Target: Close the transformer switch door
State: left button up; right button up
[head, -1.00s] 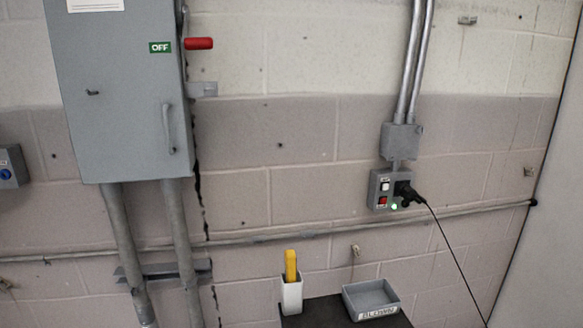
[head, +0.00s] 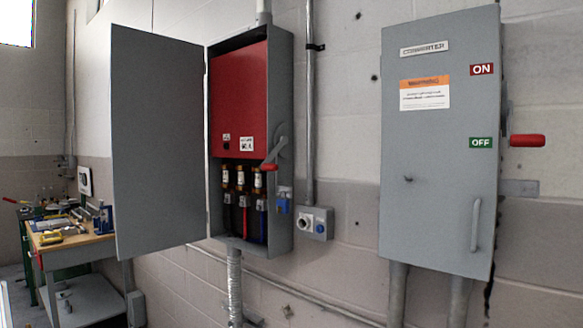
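The transformer switch box (head: 283,110) is on the wall at the middle of the head view. Its grey door (head: 157,143) stands wide open, swung out to the left on its left-side hinges. Inside are a red panel (head: 240,100) and several fuses (head: 241,180) with coloured cables below. A lever with a red grip (head: 268,167) is at the box's right side. Neither of my grippers is in view.
A closed grey cabinet (head: 440,140) with ON and OFF labels and a red handle (head: 527,141) is on the right. A small socket box (head: 314,222) sits between the two boxes. A cluttered workbench (head: 72,240) stands at the far left, behind the open door.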

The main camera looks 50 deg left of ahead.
aim_at(157, 97)
jog(key=u, duration=1.9)
